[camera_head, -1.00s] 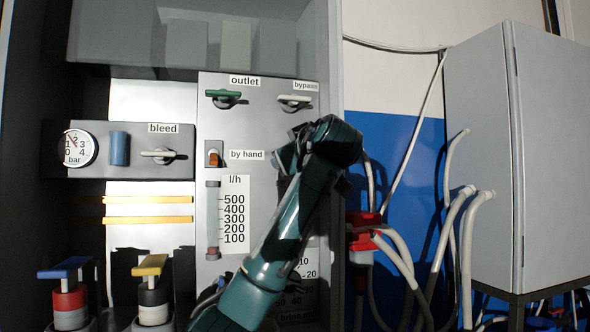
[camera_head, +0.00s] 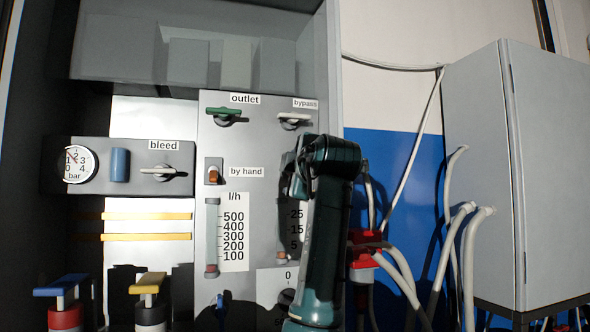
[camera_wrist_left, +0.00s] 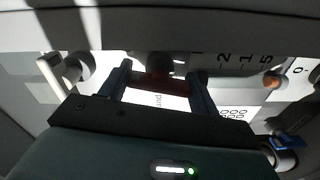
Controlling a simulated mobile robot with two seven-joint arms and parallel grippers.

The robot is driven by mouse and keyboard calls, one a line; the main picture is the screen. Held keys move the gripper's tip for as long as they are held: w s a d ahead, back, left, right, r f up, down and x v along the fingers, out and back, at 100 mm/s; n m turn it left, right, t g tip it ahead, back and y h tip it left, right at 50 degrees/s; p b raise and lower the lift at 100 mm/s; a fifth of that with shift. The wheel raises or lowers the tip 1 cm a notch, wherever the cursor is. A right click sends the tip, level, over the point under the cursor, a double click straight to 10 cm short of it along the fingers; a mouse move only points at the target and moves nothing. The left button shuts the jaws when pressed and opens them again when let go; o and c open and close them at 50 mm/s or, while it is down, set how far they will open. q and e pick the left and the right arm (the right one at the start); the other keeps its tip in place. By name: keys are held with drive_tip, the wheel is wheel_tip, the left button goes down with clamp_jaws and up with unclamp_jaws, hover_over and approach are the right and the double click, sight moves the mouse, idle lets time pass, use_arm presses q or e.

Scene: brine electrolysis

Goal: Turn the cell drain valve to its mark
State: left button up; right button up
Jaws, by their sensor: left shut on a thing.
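In the left wrist view my left gripper (camera_wrist_left: 160,88) has its two fingers on either side of a dark red handle (camera_wrist_left: 165,82) and is shut on it. A white label with partly hidden lettering lies below the handle, so I cannot tell from it which valve this is. In the head view my left arm stands nearly upright in front of the panel's right side, and its fingers and the held handle are hidden. No label reading "cell drain" is readable, and the valve's mark is not visible. My right gripper is not in view.
The panel carries a green outlet handle (camera_head: 224,112), a white bypass handle (camera_head: 294,117) and a white bleed handle (camera_head: 158,171). A blue handle (camera_head: 62,286) and a yellow one (camera_head: 150,283) stand lower left. Red fittings with hoses (camera_head: 368,244) and a grey cabinet (camera_head: 510,180) are right.

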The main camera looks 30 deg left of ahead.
use_arm(q)
drive_tip(key=shift+f+n+p, duration=0.1)
drive_tip(key=shift+n+p, duration=0.2)
drive_tip(key=shift+n, duration=0.8)
drive_tip(key=o, duration=1)
drive_tip(key=shift+f, duration=0.1)
